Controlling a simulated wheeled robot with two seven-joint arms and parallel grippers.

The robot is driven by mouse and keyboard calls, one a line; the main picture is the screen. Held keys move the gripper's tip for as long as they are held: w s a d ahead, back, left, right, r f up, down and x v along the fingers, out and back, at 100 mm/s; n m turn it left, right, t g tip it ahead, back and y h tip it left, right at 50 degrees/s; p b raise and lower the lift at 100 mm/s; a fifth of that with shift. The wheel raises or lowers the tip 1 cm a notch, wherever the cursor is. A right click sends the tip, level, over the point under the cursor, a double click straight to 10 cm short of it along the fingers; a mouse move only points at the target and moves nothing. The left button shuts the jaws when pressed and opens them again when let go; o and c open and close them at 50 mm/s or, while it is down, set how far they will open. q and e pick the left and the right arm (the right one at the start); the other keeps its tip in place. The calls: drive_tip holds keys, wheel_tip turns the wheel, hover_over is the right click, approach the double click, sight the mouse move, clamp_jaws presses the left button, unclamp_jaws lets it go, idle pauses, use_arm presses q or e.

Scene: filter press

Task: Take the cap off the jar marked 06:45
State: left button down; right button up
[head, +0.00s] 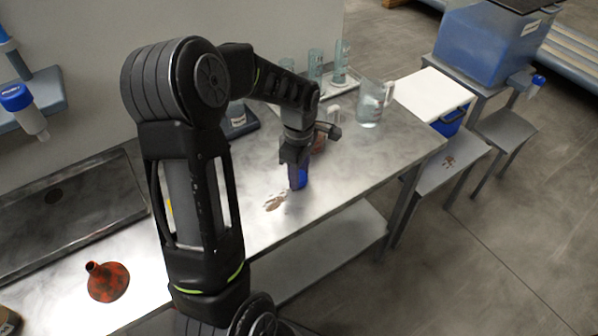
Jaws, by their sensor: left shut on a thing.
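My left gripper (295,165) reaches over the steel bench (340,180) near its front edge and points down. It is shut on a blue thing (299,178), which looks like a cap. The gripper hides part of it, and I cannot tell whether a jar is attached to it. A reddish-brown object (319,143), perhaps a jar, stands just behind the gripper, partly hidden. No marking 06:45 can be read. My right gripper is not in view.
A brown spill (275,202) lies on the bench near the gripper. Glass cylinders (315,66) and a glass beaker (372,103) stand at the back. An orange-red funnel (107,281) lies at left by the sink (60,215). A blue-capped bottle (24,108) hangs at far left.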

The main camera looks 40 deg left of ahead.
use_arm(q)
drive_tip(key=c, duration=0.8)
unclamp_jaws()
drive_tip(key=shift+f, duration=0.1)
wheel_tip(320, 180, up, 12)
drive_tip(key=shift+r+b, duration=0.15)
drive_tip(key=shift+b, duration=0.15)
